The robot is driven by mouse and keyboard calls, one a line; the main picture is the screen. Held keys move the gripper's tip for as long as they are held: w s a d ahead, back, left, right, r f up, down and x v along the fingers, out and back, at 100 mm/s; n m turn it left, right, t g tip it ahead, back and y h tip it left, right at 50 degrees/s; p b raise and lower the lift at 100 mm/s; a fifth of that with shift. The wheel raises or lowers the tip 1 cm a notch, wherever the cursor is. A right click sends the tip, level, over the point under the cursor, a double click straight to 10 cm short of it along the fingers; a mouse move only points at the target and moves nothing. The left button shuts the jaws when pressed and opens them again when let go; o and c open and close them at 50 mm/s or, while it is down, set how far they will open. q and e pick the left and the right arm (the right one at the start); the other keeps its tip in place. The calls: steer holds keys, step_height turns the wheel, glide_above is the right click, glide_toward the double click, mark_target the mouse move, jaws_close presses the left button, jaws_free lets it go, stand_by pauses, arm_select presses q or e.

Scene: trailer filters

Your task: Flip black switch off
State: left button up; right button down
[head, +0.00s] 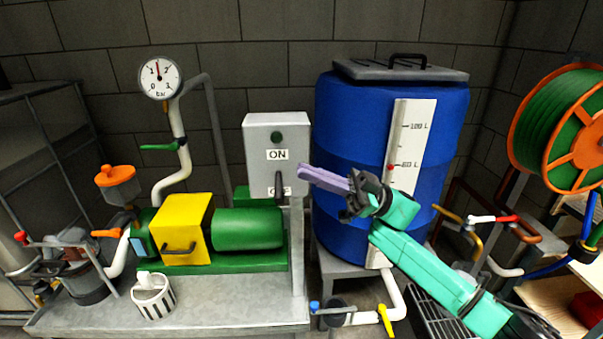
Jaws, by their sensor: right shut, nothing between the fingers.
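The grey switch box (261,142) stands behind the green pump. It carries a dark green round lamp or button at the top and a white "ON" label below it. The black switch (278,182) is a small upright lever under that label. It overlaps a lower white label that is only partly legible. My right gripper (303,173) has purple fingers that are shut and empty. They point left, with their tips at the right edge of the box, just right of the switch. I cannot tell whether they touch the box. My left gripper is not in view.
The blue barrel (345,130) stands behind my right arm. The green pump with a yellow cover (185,225) and a striped cup (153,297) are on the grey bench (230,312). Pipes and valves lie on both sides. An orange hose reel (530,110) is at the right.

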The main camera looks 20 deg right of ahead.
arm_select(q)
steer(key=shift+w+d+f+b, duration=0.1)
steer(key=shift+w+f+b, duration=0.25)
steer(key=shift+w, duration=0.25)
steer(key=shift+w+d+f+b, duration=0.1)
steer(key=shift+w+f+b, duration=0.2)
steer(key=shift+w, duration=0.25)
arm_select(e)
steer(key=v, duration=0.7)
steer(key=shift+w+d+f, duration=0.2)
steer(key=shift+w+f, duration=0.15)
steer(key=shift+w, duration=0.15)
